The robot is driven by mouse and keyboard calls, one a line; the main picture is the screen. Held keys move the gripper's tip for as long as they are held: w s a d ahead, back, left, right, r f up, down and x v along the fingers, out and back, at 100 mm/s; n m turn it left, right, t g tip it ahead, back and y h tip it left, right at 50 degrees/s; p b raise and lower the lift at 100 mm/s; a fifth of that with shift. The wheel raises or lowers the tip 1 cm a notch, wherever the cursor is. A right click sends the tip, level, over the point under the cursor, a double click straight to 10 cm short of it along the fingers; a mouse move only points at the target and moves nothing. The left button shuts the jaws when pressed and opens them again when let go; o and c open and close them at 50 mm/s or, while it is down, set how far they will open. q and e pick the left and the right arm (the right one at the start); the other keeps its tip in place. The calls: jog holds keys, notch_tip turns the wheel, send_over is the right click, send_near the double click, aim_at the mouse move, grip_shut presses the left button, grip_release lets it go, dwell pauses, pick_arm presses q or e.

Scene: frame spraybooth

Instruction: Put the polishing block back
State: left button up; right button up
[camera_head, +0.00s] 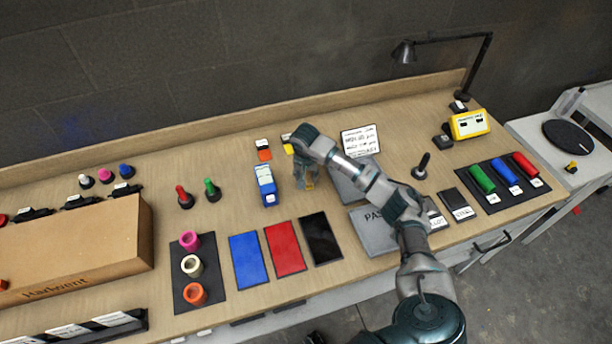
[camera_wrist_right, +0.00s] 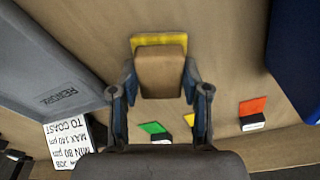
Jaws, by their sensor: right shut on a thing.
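My right gripper (camera_head: 307,186) is over the back middle of the bench, pointing down. In the wrist view the gripper (camera_wrist_right: 160,88) is shut on the polishing block (camera_wrist_right: 161,75), a tan block with a yellow layer at its far end. A finger lies along each side of it. In the head view the gripper and arm hide most of the block. I cannot tell whether it touches the bench. Orange (camera_wrist_right: 252,106), green (camera_wrist_right: 153,128) and yellow (camera_wrist_right: 189,119) markers lie on the bench near the gripper. My left gripper is out of view.
A blue box (camera_head: 266,184) stands close left of the gripper. The grey REWORK tray (camera_wrist_right: 62,60) is on its other side. Blue (camera_head: 248,261), red (camera_head: 284,248) and black (camera_head: 321,238) mats lie in front. A white notice (camera_head: 360,140) stands behind.

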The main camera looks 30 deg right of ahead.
jog(key=shift+a, duration=0.5)
jog(key=o, duration=1.2)
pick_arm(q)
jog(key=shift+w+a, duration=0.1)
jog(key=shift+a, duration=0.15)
pick_arm(e)
jog(key=shift+d, duration=0.15)
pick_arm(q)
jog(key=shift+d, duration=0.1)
pick_arm(e)
jog(key=shift+d, duration=0.15)
jog(key=shift+r, duration=0.2)
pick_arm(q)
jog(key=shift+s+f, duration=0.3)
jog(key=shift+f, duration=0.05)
pick_arm(e)
jog(key=r, duration=0.4)
jog(key=s+a+r, duration=0.1)
jog(key=r, duration=0.6)
jog(key=shift+s+a+r, duration=0.15)
jog(key=shift+s+r, duration=0.05)
jog(key=shift+r, duration=0.1)
